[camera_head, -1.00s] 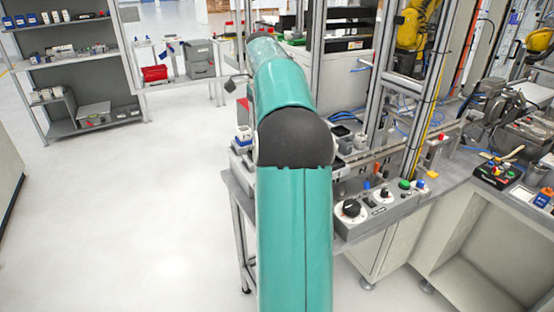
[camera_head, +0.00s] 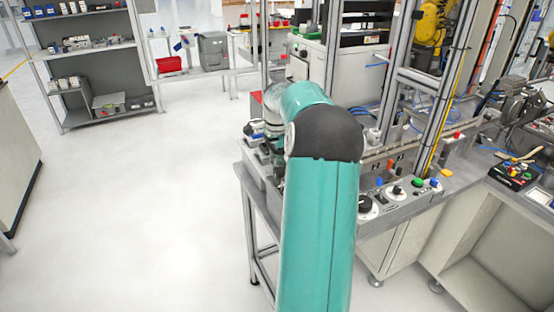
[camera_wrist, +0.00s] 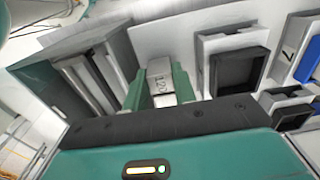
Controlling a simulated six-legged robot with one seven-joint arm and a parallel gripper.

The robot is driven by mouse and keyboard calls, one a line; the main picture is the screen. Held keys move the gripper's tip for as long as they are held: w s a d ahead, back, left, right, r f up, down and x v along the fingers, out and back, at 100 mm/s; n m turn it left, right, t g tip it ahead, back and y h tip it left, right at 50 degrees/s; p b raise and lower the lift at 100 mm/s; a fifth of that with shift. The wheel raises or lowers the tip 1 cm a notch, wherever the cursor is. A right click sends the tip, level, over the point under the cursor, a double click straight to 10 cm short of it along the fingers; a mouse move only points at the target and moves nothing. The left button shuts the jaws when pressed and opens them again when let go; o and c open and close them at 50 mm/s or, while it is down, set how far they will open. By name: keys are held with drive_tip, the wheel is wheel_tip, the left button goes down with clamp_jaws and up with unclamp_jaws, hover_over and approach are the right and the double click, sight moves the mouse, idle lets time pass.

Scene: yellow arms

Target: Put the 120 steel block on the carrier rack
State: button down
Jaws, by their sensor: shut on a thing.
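The steel block marked 120 (camera_wrist: 161,84) shows in the wrist view, between the two green fingers of my gripper (camera_wrist: 159,86). The fingers are shut on it. It sits close to a light grey surface with box-like holders on both sides; I cannot tell whether it touches that surface. In the head view my teal arm reaches over the workbench (camera_head: 405,208) and hides the block and most of my gripper. I cannot tell which part is the carrier rack.
A dark square-framed holder (camera_wrist: 238,72) is right of the block, and a slotted grey holder (camera_wrist: 90,80) is left of it. Control knobs (camera_head: 396,190) line the bench's front. A grey shelf (camera_head: 88,65) stands far left. The floor at left is clear.

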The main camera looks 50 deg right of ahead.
drive_tip(key=c, duration=1.1)
unclamp_jaws()
drive_tip(key=shift+f, duration=0.1)
wheel_tip(320, 180, up, 12)
drive_tip(key=shift+r, duration=0.15)
